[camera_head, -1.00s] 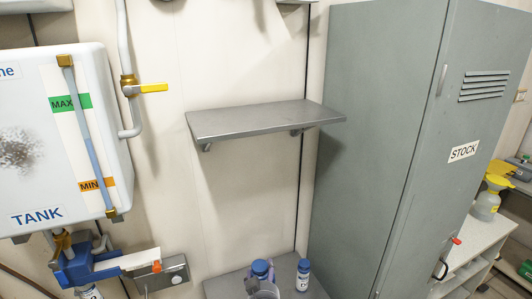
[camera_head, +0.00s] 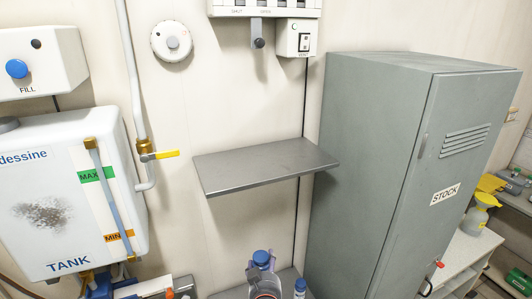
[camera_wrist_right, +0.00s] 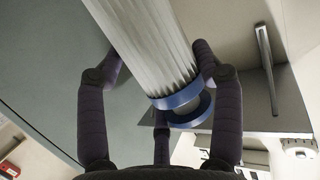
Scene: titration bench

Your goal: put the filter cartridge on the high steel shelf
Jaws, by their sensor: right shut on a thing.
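The filter cartridge shows in the right wrist view as a white pleated cylinder (camera_wrist_right: 150,45) with a blue end ring (camera_wrist_right: 180,97). My right gripper (camera_wrist_right: 158,75) is shut on it, with dark fingers on both sides. In the head view, a blue cap (camera_head: 262,257), which appears to be the cartridge's, shows at the bottom centre with the right gripper (camera_head: 264,273) around it; details are small there. The high steel shelf (camera_head: 265,167) is a bare grey plate on the wall, above the gripper in the picture. My left gripper is not in view.
A tall grey STOCK cabinet (camera_head: 370,150) stands right of the shelf. A white TANK (camera_head: 70,190) with pipe and yellow-handled valve (camera_head: 160,155) is at left. Wall boxes hang above. A blue-capped bottle (camera_head: 300,286) stands below. The shelf top is free.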

